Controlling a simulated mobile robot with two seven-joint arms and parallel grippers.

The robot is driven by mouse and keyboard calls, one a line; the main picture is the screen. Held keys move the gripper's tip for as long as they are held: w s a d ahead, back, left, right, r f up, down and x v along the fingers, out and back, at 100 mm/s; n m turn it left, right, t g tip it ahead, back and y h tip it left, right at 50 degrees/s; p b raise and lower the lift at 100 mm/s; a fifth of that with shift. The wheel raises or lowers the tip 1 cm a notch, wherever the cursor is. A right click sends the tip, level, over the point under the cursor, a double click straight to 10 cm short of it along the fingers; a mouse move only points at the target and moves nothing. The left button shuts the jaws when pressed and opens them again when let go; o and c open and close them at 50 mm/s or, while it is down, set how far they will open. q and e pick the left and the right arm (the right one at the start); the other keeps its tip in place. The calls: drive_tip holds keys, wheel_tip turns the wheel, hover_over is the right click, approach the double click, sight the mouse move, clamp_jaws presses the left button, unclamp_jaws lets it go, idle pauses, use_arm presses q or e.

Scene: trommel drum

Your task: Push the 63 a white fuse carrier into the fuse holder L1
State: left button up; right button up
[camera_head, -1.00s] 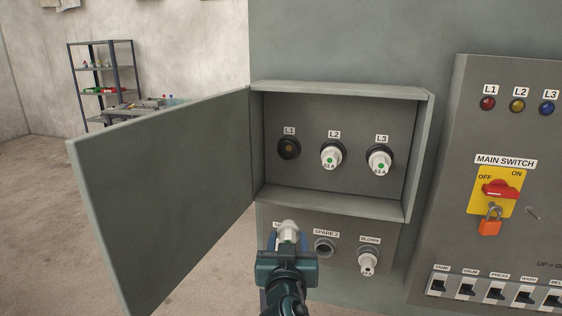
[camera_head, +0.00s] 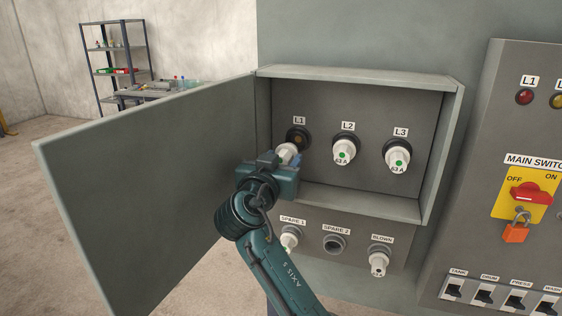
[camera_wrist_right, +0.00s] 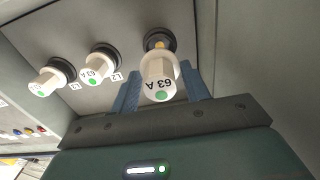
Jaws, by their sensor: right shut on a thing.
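My right gripper (camera_head: 284,158) is shut on a white fuse carrier (camera_head: 287,151) in front of the fuse holder L1 (camera_head: 303,136). In the right wrist view the carrier (camera_wrist_right: 158,78) is marked 63 A with a green dot and sits between the blue fingers. The black ring of L1 (camera_wrist_right: 160,36) and its yellowish centre show beyond the carrier, so it is not seated. The exact gap cannot be told. White 63 A carriers sit in L2 (camera_head: 344,152) and L3 (camera_head: 398,157). My left gripper is not in view.
The open box door (camera_head: 145,190) stands to the left of my arm. The box's side walls and lower lip (camera_head: 380,207) surround the holders. Below, SPARE 1 holds a white carrier (camera_head: 290,238), SPARE 2 (camera_head: 335,244) is empty, and BLOWN holds a carrier (camera_head: 380,262).

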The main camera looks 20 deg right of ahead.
sight(290, 150)
drive_tip(key=x, duration=0.2)
drive_tip(key=shift+w+d+r, duration=0.1)
drive_tip(key=shift+w+d, duration=0.05)
drive_tip(key=shift+w, duration=0.05)
drive_tip(key=shift+x, duration=1.45)
drive_tip(key=shift+b, duration=0.65)
idle(1.1)
drive_tip(key=shift+w+d, duration=0.2)
drive_tip(key=shift+w, duration=0.1)
idle(0.4)
drive_tip(key=o, duration=1.4)
drive_tip(key=shift+c, duration=0.2)
